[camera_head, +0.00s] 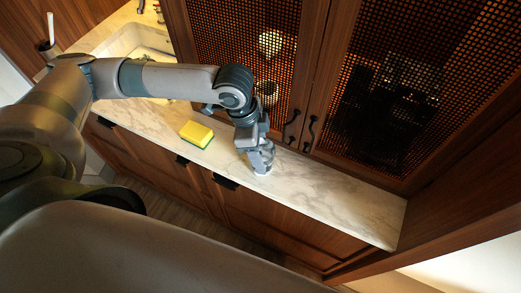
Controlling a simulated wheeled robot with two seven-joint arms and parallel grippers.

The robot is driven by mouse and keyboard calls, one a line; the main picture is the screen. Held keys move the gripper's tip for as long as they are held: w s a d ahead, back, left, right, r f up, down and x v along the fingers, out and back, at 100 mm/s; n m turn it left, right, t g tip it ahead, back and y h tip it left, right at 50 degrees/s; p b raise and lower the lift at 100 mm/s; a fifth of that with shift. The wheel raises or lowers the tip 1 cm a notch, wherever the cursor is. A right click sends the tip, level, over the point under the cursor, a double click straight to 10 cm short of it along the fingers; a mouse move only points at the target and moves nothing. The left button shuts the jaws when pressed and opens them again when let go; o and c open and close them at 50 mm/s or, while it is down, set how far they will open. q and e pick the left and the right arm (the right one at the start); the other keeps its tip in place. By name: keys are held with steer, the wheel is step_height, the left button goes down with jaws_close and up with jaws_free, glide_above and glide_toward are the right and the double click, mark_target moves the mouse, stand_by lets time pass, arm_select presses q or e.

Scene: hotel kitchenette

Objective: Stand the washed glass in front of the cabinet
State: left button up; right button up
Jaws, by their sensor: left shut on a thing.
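My left gripper (261,158) is shut on the glass (262,171), on or just above the marble counter (335,193). Only a small pale part of the glass shows below the fingers; the rest is hidden by the gripper. I cannot tell whether its base touches the counter. The cabinet (311,75) has wooden frames, dark mesh doors and black handles, and rises behind the counter. The gripper is in front of its left door. My right gripper is not in view.
A yellow and green sponge (197,134) lies on the counter left of the gripper. A sink (145,42) is at the upper left, partly behind my left arm. A dark cup with a white stick (51,30) stands beyond. The counter to the right is clear.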

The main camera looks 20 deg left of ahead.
arm_select(q)
steer(key=shift+f, duration=0.15)
steer(key=o, duration=1.3)
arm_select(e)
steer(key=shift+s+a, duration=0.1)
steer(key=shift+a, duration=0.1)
arm_select(q)
steer(key=shift+b+v, duration=0.35)
steer(key=shift+v, duration=0.4)
steer(key=b+v, duration=0.3)
steer(key=v, duration=0.7)
steer(key=shift+r, duration=0.4)
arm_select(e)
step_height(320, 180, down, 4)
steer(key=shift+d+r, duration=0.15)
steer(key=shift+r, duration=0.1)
